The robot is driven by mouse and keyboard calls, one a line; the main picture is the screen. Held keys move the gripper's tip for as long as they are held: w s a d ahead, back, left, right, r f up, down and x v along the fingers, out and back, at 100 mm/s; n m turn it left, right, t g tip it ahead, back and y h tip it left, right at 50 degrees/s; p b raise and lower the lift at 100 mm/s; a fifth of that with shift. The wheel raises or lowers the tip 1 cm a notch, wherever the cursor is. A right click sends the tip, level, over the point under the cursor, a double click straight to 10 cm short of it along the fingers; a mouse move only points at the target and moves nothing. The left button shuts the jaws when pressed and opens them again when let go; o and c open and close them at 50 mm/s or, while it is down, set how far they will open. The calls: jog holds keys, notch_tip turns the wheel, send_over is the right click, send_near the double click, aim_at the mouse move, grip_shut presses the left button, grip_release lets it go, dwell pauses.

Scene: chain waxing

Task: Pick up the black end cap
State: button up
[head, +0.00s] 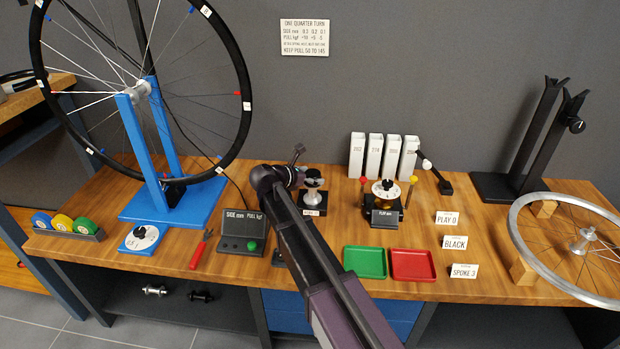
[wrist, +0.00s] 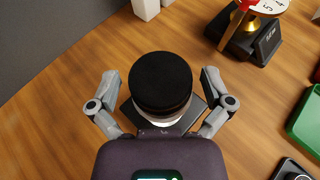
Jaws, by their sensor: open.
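The black end cap (wrist: 160,82) is a round, flat-topped black piece in the wrist view. It sits on a pale, silvery part over a dark base, which is mostly hidden. My gripper (wrist: 160,90) is open, with one finger on each side of the cap. Gaps show between both fingers and the cap. In the head view my gripper (head: 313,181) is over a small silver post on a dark base, left of the dial gauge.
The dial gauge (head: 385,193) stands right of the post. A green tray (head: 364,262) and red tray (head: 412,264) lie in front. White boxes (head: 383,156) stand behind. A blue wheel stand (head: 150,207) is left and a silver rim (head: 521,225) lies right.

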aim_at(313, 172)
dwell(0.3)
jog(key=c, duration=0.8)
jog(key=shift+o, duration=0.2)
jog(key=shift+r, duration=0.15)
notch_tip(313, 172, up, 4)
jog(key=p, duration=0.4)
jog(key=shift+f, duration=0.2)
jog(key=s+r+p, duration=0.1)
jog(key=s, duration=1.5)
jog(key=shift+a, duration=0.25)
